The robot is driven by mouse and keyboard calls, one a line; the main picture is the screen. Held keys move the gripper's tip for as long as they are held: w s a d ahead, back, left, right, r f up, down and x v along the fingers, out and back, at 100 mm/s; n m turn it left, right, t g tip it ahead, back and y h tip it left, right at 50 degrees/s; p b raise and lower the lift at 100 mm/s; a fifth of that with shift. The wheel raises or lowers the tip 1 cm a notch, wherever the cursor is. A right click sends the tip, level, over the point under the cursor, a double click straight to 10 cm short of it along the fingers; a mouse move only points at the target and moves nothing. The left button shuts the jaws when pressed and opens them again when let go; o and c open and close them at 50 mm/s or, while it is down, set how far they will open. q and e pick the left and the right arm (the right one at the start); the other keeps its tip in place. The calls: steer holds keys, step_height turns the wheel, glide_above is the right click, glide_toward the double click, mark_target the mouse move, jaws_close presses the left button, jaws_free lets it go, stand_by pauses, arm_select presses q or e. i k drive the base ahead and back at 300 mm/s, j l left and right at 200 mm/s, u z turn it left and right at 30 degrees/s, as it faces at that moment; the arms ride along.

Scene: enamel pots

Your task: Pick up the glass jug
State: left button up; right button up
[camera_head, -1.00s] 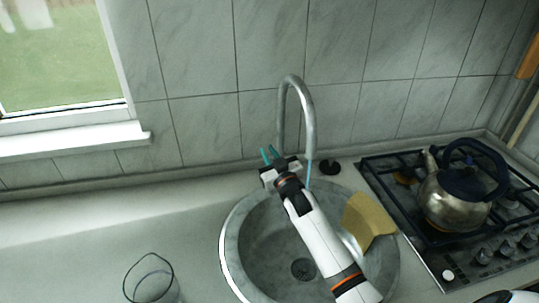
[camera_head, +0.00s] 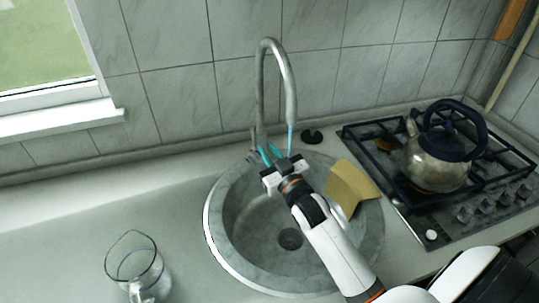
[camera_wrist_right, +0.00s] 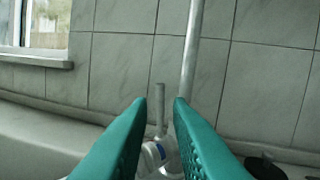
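The clear glass jug (camera_head: 136,262) stands on the worktop at the lower left of the head view, left of the sink. Its lower part is cut off by the frame edge. My right gripper (camera_head: 269,153) is over the back of the sink beside the tap, well to the right of and behind the jug. Its teal fingers are apart and hold nothing. The right wrist view also shows the open fingers (camera_wrist_right: 160,110), with the tap's lever beyond the gap. The jug is not in that view. My left gripper is not in view.
The tall tap (camera_head: 260,90) rises close to my right gripper, with a thin bluish stream under its spout. A yellow cloth (camera_head: 350,186) hangs over the right rim of the sink (camera_head: 216,235). A kettle (camera_head: 436,160) stands on the hob (camera_head: 402,192). The worktop left of the sink is mostly clear.

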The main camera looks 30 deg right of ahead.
mark_target(135, 263)
steer(key=k+j, duration=1.2)
steer(key=j, duration=0.15)
